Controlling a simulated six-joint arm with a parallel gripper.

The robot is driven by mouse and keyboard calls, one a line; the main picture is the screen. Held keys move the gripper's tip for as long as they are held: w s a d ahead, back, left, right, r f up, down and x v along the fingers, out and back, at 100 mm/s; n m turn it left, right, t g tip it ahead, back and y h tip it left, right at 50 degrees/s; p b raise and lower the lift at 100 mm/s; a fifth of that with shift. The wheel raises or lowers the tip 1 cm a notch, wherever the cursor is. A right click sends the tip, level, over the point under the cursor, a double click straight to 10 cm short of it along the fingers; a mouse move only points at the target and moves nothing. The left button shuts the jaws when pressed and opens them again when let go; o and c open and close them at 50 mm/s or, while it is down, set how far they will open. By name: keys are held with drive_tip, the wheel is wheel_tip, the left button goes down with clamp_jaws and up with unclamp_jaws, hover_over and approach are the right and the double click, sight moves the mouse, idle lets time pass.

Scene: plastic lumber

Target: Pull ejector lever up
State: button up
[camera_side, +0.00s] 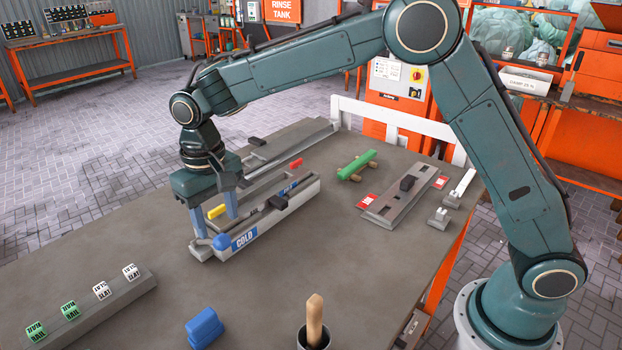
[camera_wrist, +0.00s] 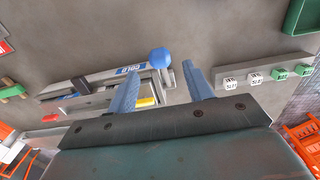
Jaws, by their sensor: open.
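A grey metal fixture (camera_side: 290,206) with a blue "COLD" label (camera_side: 244,238) lies on the table. A round blue knob (camera_side: 221,242) is at its near end; I cannot tell for certain whether it belongs to the ejector lever. A yellow piece (camera_side: 216,211) and a red piece (camera_side: 296,163) are on or beside the fixture. My gripper (camera_side: 218,228) points down over the near end, open and empty, fingers apart. In the wrist view the blue knob (camera_wrist: 160,57) shows beyond and between the fingertips (camera_wrist: 160,78); contact is not visible.
A grey rail with several lettered dice (camera_side: 101,290) is at the front left. A blue block (camera_side: 204,327) and a cup with a wooden handle (camera_side: 314,322) stand at the front. A green piece (camera_side: 356,165) and a grey plate (camera_side: 402,199) lie to the right.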

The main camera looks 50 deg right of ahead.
sight(220, 236)
wheel_tip(220, 236, down, 8)
drive_tip(key=shift+f, duration=0.1)
idle(0.4)
drive_tip(key=shift+c, duration=0.2)
clamp_jaws()
